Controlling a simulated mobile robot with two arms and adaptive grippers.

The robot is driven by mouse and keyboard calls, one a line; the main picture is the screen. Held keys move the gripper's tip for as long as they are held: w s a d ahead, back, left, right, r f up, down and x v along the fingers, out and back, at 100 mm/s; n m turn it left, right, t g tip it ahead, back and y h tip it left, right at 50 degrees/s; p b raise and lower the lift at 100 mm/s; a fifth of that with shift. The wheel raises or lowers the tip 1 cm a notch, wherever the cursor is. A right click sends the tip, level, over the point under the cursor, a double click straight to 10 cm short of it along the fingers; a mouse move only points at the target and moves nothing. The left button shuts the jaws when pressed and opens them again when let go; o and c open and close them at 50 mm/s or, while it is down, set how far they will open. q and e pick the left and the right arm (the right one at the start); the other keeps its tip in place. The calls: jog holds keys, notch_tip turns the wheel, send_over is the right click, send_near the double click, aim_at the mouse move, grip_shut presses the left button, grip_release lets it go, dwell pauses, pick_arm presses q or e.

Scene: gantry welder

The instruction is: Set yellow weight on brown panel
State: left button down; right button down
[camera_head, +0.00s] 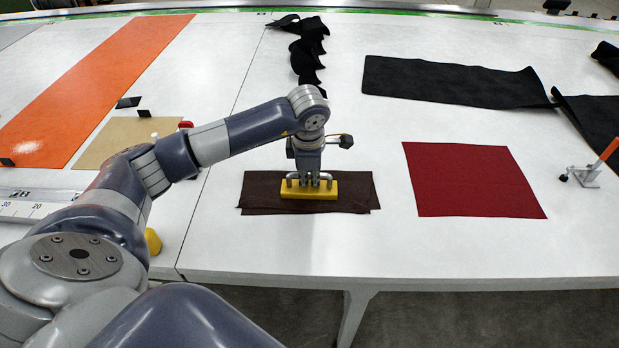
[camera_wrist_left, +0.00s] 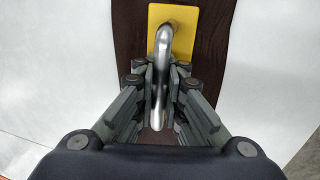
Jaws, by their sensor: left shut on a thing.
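The yellow weight (camera_head: 309,190) is a flat yellow block with a metal handle on top. It is on the brown panel (camera_head: 262,186), near the middle of it; whether it touches the panel fully is hard to tell. My left gripper (camera_head: 309,180) is above the weight, shut on its handle. In the left wrist view the gripper (camera_wrist_left: 160,108) has its fingers on both sides of the silver handle, with the yellow block (camera_wrist_left: 184,42) and the brown panel (camera_wrist_left: 215,40) beneath. My right gripper does not show.
A red panel (camera_head: 473,180) lies to the right on the white table (camera_head: 330,240). Black cloth pieces (camera_head: 455,82) lie behind. An orange panel (camera_head: 95,85) and tan panel (camera_head: 118,142) are at the left. A clamp with an orange handle (camera_head: 590,172) stands at the right edge.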

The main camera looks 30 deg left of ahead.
aim_at(309, 194)
pick_arm(q)
jog(key=c, duration=1.7)
grip_release()
jog(key=shift+s+d+f, duration=0.1)
jog(key=shift+s+f, duration=0.35)
jog(key=shift+f, duration=0.25)
jog(key=shift+o, duration=0.2)
jog(key=shift+w, duration=0.1)
jog(key=shift+r, duration=0.1)
jog(key=shift+r, duration=0.1)
jog(key=shift+w+r+p, duration=0.1)
jog(key=shift+r+p, duration=0.2)
jog(key=shift+p, duration=0.15)
jog(key=shift+r+p, duration=0.4)
jog(key=b+v, duration=0.2)
jog(key=v, duration=1)
